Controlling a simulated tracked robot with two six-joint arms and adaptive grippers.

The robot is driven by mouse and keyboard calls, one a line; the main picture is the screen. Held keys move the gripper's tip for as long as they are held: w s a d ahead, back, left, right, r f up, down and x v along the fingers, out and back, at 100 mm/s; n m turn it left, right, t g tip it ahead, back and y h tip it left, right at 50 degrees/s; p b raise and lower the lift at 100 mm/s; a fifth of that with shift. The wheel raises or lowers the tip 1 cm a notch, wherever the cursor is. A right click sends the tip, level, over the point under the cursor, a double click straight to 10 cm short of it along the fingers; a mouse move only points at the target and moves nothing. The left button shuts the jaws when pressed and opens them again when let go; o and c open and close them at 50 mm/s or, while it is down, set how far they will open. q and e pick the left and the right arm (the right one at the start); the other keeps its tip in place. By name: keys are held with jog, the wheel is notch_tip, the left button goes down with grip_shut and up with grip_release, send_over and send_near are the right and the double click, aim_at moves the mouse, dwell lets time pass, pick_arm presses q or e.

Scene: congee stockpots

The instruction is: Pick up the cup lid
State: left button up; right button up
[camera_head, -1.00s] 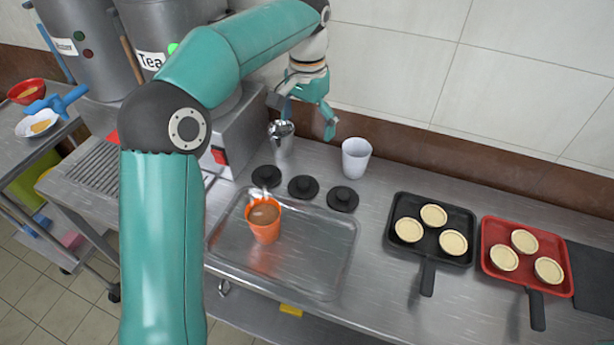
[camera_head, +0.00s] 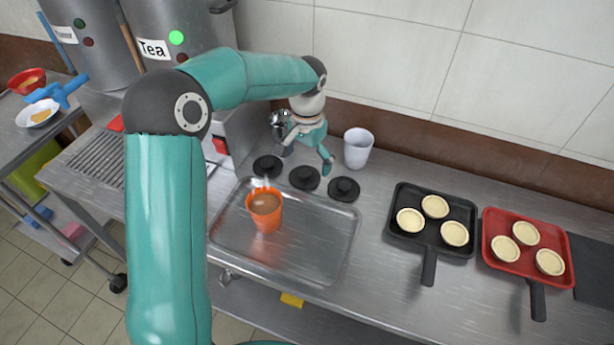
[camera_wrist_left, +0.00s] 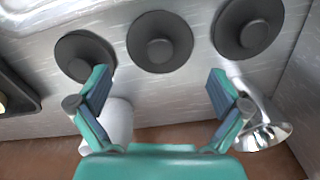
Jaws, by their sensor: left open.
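Three black round cup lids with knobs lie in a row on the steel counter: a left lid (camera_head: 267,166), a middle lid (camera_head: 304,178) and a right lid (camera_head: 344,190). My left gripper (camera_head: 306,154) is open and empty, just behind and above the row. In the left wrist view its spread fingers (camera_wrist_left: 159,92) point toward the lids. The middle lid (camera_wrist_left: 160,42) is centred ahead of the gap between them, apart from both fingers. An orange cup (camera_head: 265,212) with brown drink stands uncovered on a steel tray (camera_head: 318,262). My right gripper is out of view.
A white cup (camera_head: 358,148) stands behind the right lid. A metal pitcher (camera_head: 279,126) stands behind the left lid, partly hidden by my gripper; it shows in the wrist view (camera_wrist_left: 262,132). A black pan (camera_head: 400,240) and a red pan (camera_head: 490,262) hold pastry shells at right.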

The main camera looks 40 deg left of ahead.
aim_at(307, 171)
pick_arm(q)
jog(key=shift+f, duration=1.6)
jog(key=shift+c, duration=0.3)
jog(key=c, duration=0.7)
jog(key=shift+s, duration=0.15)
jog(key=c, duration=0.3)
jog(key=shift+d, duration=0.1)
